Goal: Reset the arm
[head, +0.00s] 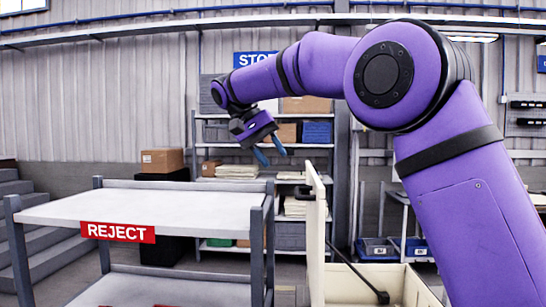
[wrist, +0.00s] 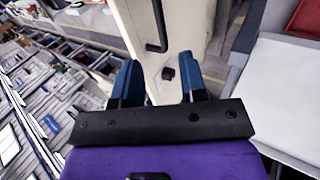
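My arm reaches from the right side of the head view toward the upper middle, bent at a raised elbow. My gripper (head: 271,154) hangs in the air at its end, tilted down, right of the reject table and above the height of its top. In the wrist view the two blue fingers of my gripper (wrist: 157,82) stand apart with nothing between them. They touch nothing that I can see.
A table with a REJECT sign (head: 118,232) stands at the left, its top bare. A cream cabinet with an upright panel (head: 315,225) stands at bottom centre; its black handle (wrist: 160,25) shows in the wrist view. Loaded shelves (head: 210,150) stand behind.

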